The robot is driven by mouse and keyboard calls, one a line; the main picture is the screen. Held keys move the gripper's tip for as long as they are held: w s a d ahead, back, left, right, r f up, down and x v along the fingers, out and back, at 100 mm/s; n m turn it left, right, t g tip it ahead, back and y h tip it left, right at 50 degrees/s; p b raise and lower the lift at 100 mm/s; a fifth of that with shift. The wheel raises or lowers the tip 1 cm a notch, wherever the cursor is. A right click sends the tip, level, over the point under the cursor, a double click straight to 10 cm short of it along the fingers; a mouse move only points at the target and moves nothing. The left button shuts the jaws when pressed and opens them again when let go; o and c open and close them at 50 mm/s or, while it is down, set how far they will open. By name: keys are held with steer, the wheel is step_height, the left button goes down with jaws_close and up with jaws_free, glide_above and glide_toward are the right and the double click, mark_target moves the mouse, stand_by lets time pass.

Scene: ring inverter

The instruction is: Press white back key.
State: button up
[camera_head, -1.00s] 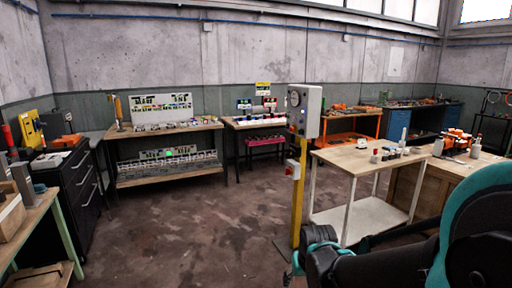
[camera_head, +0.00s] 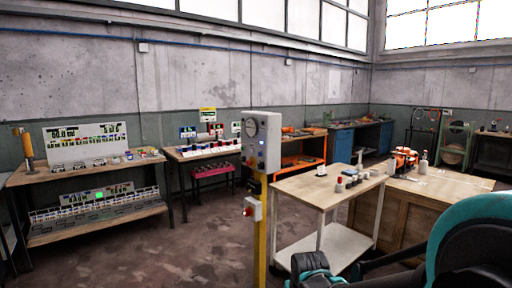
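I cannot make out a white back key in this view. A grey control box (camera_head: 262,141) with a round gauge sits on a yellow post (camera_head: 260,230) near the middle. Small buttons show on its side, too small to read. A small white box with a red button (camera_head: 252,209) is fixed lower on the post. My dark and teal arm fills the lower right, and part of it reaches the bottom edge near the post. My gripper's fingers do not show.
A bench with display boards (camera_head: 85,230) stands at the left, and another bench (camera_head: 200,152) behind the post. A wooden-topped cart (camera_head: 310,188) with small items and a wooden cabinet (camera_head: 440,186) stand to the right. Open floor (camera_head: 170,255) lies left of the post.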

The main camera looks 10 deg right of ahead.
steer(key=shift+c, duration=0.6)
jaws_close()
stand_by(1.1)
